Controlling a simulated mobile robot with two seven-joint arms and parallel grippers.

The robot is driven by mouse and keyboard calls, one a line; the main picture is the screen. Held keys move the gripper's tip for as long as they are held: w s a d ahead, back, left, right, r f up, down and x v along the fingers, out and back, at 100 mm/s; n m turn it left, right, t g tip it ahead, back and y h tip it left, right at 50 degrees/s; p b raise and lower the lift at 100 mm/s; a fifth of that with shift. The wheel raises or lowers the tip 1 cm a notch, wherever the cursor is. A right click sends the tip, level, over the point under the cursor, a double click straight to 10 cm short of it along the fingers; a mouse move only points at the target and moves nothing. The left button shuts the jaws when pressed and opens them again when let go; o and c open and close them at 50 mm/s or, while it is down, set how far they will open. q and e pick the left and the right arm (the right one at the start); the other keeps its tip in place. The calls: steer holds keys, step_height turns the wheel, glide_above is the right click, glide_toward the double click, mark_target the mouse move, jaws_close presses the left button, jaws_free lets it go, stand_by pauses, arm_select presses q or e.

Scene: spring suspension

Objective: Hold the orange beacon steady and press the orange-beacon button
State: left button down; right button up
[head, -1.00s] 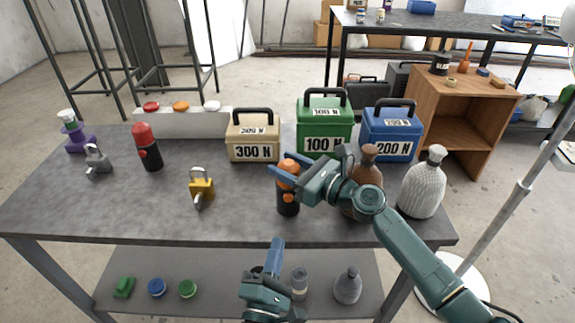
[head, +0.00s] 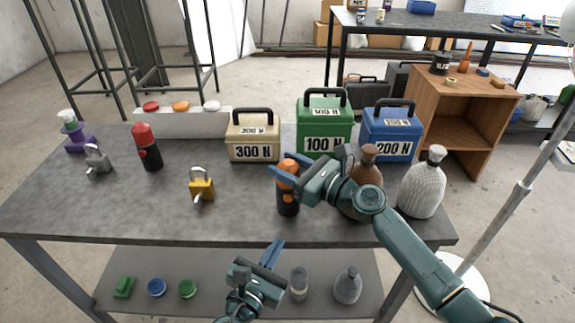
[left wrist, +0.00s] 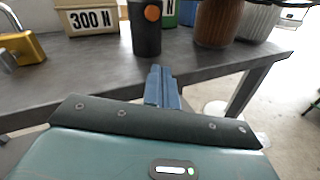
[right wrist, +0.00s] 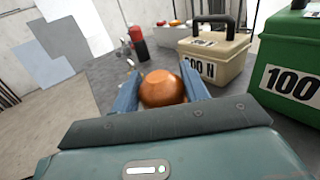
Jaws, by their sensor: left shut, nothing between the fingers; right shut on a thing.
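The orange beacon (head: 288,203) stands upright near the front edge of the table, with a black body and an orange top. My right gripper (head: 284,172) is shut on its orange top, which also shows between the fingers in the right wrist view (right wrist: 162,88). A round orange button (left wrist: 152,13) is on the beacon's black side in the left wrist view. My left gripper (head: 274,250) is shut and empty, in front of the table edge and below the beacon. Its closed fingertips (left wrist: 160,73) point toward the table, apart from the beacon.
A brown bottle (head: 366,178) and a white ribbed bottle (head: 424,185) stand right of the beacon. A yellow padlock (head: 201,186) and a red-topped beacon (head: 147,148) are to the left. Weight boxes (head: 252,137) stand behind. A white block (head: 200,122) bears red, orange and white domes.

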mark_target(288, 198)
arm_select(q)
step_height(288, 198, up, 6)
steer(key=s+d+f+n+g+h, duration=0.1)
steer(key=s+d+n+g+h, duration=0.15)
steer(key=n+h, duration=0.5)
steer(key=shift+g+y, duration=0.45)
steer(key=shift+w+a+r, duration=0.1)
steer(key=shift+w+a, duration=0.05)
steer(key=shift+w, duration=1.25)
steer(key=shift+w+a+r, duration=0.1)
steer(key=shift+w, duration=1.3)
steer(key=shift+w+a+r, duration=0.1)
steer(key=shift+w+a, duration=0.05)
steer(key=shift+w, duration=1.25)
steer(key=shift+w, duration=0.15)
steer(key=shift+w, duration=0.35)
steer(key=shift+s, duration=0.5)
